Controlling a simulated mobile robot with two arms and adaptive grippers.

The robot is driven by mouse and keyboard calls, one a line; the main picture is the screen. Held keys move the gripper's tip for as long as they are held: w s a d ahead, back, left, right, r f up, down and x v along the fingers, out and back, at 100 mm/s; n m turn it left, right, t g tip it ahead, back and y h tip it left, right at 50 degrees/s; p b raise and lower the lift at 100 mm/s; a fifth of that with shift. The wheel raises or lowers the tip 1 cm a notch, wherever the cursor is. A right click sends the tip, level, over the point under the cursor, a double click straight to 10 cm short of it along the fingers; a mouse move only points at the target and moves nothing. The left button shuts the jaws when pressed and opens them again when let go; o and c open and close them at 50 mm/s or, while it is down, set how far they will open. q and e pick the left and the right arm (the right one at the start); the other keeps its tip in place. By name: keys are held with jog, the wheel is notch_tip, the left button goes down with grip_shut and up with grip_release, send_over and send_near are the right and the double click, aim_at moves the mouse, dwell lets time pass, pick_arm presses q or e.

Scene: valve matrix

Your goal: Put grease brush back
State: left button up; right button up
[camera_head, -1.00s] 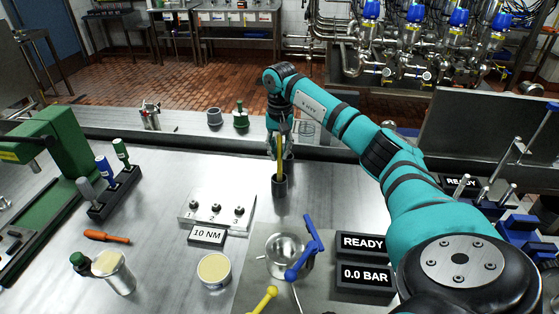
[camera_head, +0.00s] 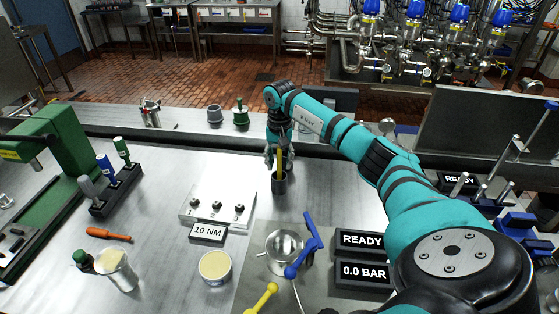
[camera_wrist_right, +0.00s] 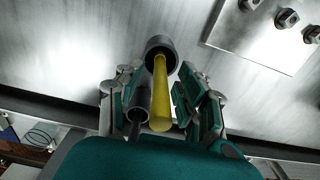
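The grease brush shows as a yellow handle (camera_head: 281,162) standing in a dark cylindrical cup (camera_head: 279,186) on the bench. In the right wrist view the yellow handle (camera_wrist_right: 160,95) has its far end inside the cup's mouth (camera_wrist_right: 160,52); the bristles are hidden. My right gripper (camera_head: 280,154) is at the handle's upper part, above and behind the cup. In the wrist view its fingers (camera_wrist_right: 160,105) stand apart on both sides of the handle, with a visible gap on the right. A dark tube (camera_wrist_right: 138,108) lies beside the handle there. My left gripper is not in view.
A plate with three knobs (camera_head: 218,207) and a 10 NM sign (camera_head: 208,233) are left of the cup. Bench around the cup is clear.

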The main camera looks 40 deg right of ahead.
jog(key=shift+r, duration=0.5)
notch_tip(320, 180, up, 11)
jog(key=b, duration=0.3)
jog(key=shift+f, duration=0.2)
jog(key=shift+r, duration=0.4)
